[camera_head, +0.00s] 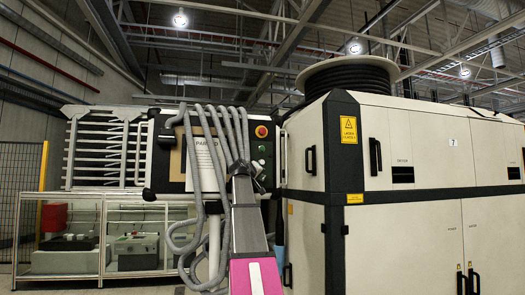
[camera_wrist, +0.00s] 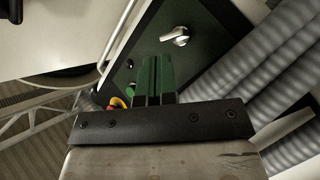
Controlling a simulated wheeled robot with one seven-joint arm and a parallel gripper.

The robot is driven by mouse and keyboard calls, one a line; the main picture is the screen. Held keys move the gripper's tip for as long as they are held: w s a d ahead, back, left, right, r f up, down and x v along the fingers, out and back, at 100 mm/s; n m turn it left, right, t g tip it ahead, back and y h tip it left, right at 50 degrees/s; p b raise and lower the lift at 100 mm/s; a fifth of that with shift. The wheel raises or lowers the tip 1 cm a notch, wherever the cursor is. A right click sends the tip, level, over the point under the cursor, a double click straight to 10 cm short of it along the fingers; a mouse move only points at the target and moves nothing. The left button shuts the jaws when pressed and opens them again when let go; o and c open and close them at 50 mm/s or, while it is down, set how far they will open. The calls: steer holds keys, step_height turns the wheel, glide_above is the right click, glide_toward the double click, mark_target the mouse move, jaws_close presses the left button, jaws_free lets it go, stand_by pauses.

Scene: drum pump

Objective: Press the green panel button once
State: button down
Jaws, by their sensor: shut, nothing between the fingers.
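The dark control panel (camera_head: 178,160) stands ahead in the head view, partly hidden by my arm and grey hoses. Its right strip carries a red emergency stop on yellow (camera_head: 261,131), with small round greenish controls (camera_head: 262,148) below; which is the green button is unclear there. In the wrist view, a small green button (camera_wrist: 131,86) shows just left of my fingers, near the red and yellow stop (camera_wrist: 117,103). My gripper (camera_wrist: 155,60) is shut and empty, its fingers pointing along the panel face. Whether the fingertips touch the panel cannot be told.
A silver rotary knob (camera_wrist: 175,36) sits on the panel beyond my fingertips. Thick grey hoses (camera_head: 205,150) hang across the panel's front. A large cream cabinet (camera_head: 405,225) stands close at right, and a low glazed bench (camera_head: 100,250) at left.

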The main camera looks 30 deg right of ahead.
mark_target(263, 150)
steer(key=s+d+r+h, duration=0.1)
steer(key=s+r, duration=0.1)
steer(key=r, duration=0.4)
steer(key=s+d+r+h, duration=0.1)
steer(key=s+r, duration=0.1)
steer(key=r, duration=0.5)
steer(key=shift+s+d+m, duration=0.3)
steer(key=shift+s+d, duration=0.05)
steer(key=shift+d, duration=0.05)
steer(key=shift+w, duration=0.15)
steer(key=shift+w+d, duration=0.4)
steer(key=shift+w, duration=1)
steer(key=shift+w+d, duration=0.35)
steer(key=shift+w, duration=1)
steer(key=shift+w+d, duration=0.4)
steer(key=shift+w, duration=1)
steer(key=shift+w, duration=0.1)
steer(key=shift+w+d, duration=0.1)
steer(key=shift+w, duration=0.2)
steer(key=shift+w, duration=0.25)
steer(key=shift+w+d+f, duration=0.1)
steer(key=shift+w+d, duration=0.05)
steer(key=shift+w, duration=0.35)
steer(key=shift+s, duration=0.1)
